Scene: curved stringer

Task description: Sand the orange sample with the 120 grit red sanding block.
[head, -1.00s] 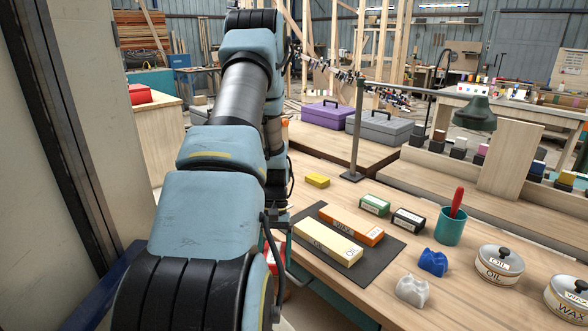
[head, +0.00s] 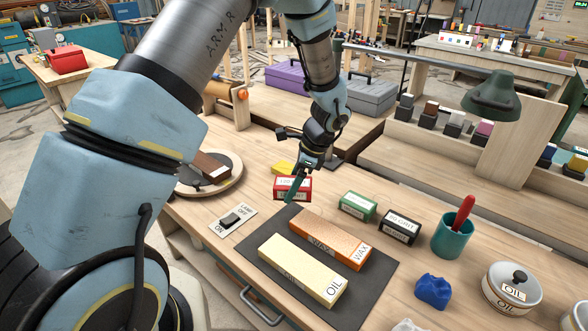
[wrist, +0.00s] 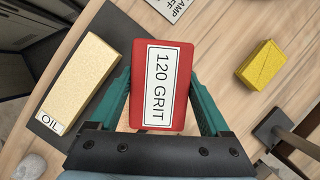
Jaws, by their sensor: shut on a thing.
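My gripper (wrist: 161,68) is shut on the red sanding block (wrist: 180,110), with one teal finger along each side. Its white label reads 120 GRIT. In the head view my gripper (head: 295,184) and the red block (head: 306,189) are just beyond the far left corner of the dark mat (head: 262,238). I cannot tell whether the block touches the bench. The orange sample (head: 318,231), marked WAX, lies on the mat, nearer than the block and apart from it. In the wrist view the orange sample is hidden.
A cream sample (head: 300,272) marked OIL lies beside the orange one. Green (head: 357,206) and black (head: 400,227) blocks stand to the right, near a teal cup (head: 453,238). A yellow block (head: 283,168) sits behind my gripper. A lamp switch plate (head: 231,219) is left.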

